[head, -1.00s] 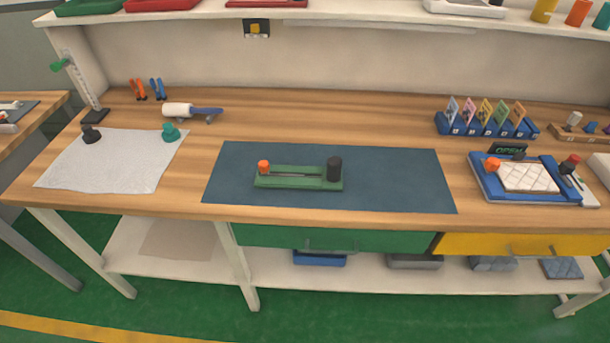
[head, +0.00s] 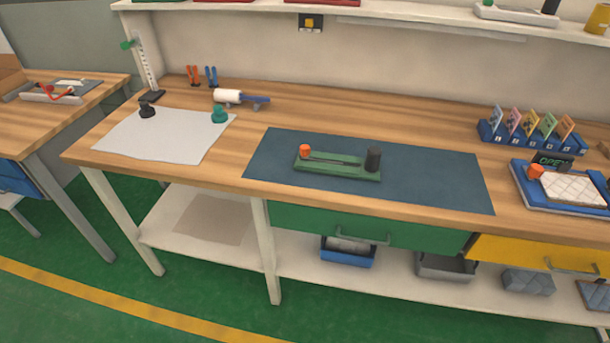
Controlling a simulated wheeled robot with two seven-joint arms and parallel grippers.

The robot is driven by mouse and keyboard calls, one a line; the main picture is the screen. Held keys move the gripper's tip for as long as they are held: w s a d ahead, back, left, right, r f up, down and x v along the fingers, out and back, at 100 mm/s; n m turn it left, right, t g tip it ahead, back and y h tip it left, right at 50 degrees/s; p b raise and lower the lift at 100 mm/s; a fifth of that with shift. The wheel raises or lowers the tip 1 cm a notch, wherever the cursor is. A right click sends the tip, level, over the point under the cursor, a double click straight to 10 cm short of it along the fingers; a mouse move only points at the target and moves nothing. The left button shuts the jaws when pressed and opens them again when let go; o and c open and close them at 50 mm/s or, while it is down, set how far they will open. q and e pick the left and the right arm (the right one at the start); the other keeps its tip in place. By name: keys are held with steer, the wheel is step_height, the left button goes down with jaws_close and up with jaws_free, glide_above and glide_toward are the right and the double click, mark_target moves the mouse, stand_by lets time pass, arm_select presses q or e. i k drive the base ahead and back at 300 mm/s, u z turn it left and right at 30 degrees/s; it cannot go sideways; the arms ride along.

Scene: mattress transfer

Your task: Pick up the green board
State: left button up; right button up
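The green board (head: 335,168) lies flat on a dark blue mat (head: 430,185) in the middle of the wooden workbench. An orange knob (head: 305,151) stands at its left end and a black cylinder (head: 373,160) at its right end. A dark slot or strip runs along its top between them. Neither of my grippers shows in the head view.
A white sheet (head: 165,136) with two knobs lies left of the mat. A blue tray (head: 560,198) with a quilted white pad and a blue card rack (head: 530,140) stand on the right. The bench's front edge and green drawer (head: 330,225) face me.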

mark_target(369, 169)
steer(key=u, duration=2)
steer(key=i, duration=0.15)
steer(key=z, duration=1.95)
steer(key=i, duration=1.15)
steer(key=z, duration=1.1)
